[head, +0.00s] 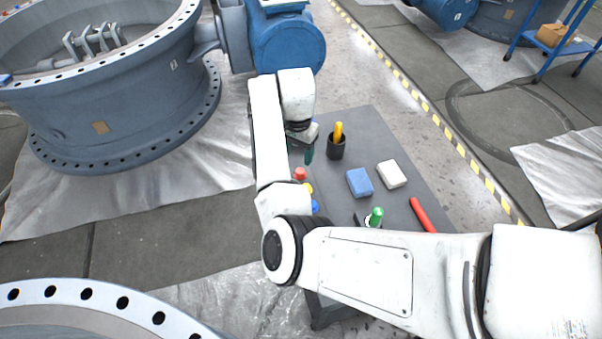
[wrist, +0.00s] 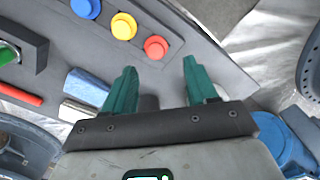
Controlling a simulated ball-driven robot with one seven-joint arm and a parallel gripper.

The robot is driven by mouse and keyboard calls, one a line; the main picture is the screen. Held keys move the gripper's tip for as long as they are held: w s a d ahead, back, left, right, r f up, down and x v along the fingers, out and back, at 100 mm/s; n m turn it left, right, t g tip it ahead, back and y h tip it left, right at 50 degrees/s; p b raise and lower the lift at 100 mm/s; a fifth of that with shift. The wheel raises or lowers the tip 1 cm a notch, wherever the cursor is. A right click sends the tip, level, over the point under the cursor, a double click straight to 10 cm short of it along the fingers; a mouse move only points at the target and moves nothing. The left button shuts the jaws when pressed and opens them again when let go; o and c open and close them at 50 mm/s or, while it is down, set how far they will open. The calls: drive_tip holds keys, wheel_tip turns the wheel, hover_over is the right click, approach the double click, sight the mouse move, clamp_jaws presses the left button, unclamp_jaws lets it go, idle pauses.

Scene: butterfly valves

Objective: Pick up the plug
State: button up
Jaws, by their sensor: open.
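My gripper (head: 309,155) hangs over the left part of the grey table, left of a black cup. Its two teal fingers are apart and empty in the wrist view (wrist: 160,65). I cannot tell for sure which object is the plug. A red round knob-like piece (head: 300,173) lies just beyond the fingertips in the wrist view (wrist: 155,47). A yellow one (head: 308,188) and a blue one (head: 314,205) stand in a row with it, partly hidden by my arm in the head view. A green knob (head: 376,215) sits in a dark block in the wrist view (wrist: 8,54).
On the grey table (head: 360,125) are a black cup (head: 336,150) holding a yellow item, a blue block (head: 360,182), a white block (head: 392,174) and a red bar (head: 422,214). A large valve (head: 130,110) stands at the left. My arm crosses the table's front.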

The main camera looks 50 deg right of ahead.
sight(300, 171)
drive_tip(key=shift+s+d+f, duration=0.1)
drive_tip(key=shift+s+f, duration=0.1)
drive_tip(key=shift+f, duration=1.5)
drive_tip(key=shift+s+f, duration=0.15)
drive_tip(key=shift+f, duration=1.5)
drive_tip(key=shift+c, duration=0.3)
clamp_jaws()
